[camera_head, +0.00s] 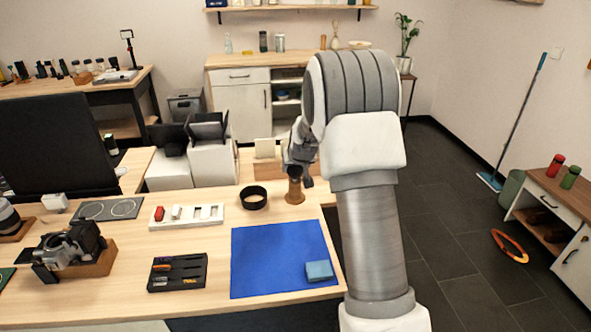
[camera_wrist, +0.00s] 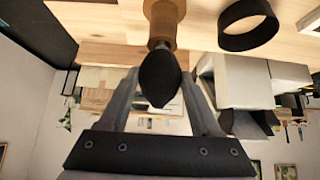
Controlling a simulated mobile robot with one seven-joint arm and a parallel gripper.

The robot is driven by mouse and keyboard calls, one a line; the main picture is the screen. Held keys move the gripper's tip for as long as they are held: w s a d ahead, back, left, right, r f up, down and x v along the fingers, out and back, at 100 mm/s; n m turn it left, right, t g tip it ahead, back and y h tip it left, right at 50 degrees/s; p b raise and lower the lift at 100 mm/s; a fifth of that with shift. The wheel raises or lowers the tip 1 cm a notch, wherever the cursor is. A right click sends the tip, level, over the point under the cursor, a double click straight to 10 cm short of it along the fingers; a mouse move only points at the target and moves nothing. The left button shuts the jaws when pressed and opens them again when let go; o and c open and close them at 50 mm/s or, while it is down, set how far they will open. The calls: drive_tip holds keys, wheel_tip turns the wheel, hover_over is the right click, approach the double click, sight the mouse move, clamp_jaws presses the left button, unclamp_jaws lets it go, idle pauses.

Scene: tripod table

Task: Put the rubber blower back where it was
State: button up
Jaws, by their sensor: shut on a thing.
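The rubber blower (camera_wrist: 160,82) is a dark, pointed bulb between my gripper's two fingers in the wrist view. My gripper (camera_wrist: 160,92) is shut on it. A round wooden stand (camera_wrist: 162,24) lies right beyond the bulb, in line with it; I cannot tell whether the blower rests in it or is just above. In the head view the stand (camera_head: 295,194) is near the table's back right edge, and my gripper (camera_head: 301,180) is directly at its top. The blower is mostly hidden there by my gripper and arm.
A black ring (camera_head: 253,198) stands just left of the stand; it also shows in the wrist view (camera_wrist: 248,26). White boxes (camera_head: 212,163) stand behind it. A blue mat (camera_head: 270,256) with a teal cloth block (camera_head: 319,271) lies in front. A white tray (camera_head: 186,216) is further left.

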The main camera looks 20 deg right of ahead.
drive_tip(key=shift+f+b, duration=0.45)
drive_tip(key=shift+f, duration=0.2)
drive_tip(key=o, duration=0.6)
drive_tip(key=shift+r, duration=0.1)
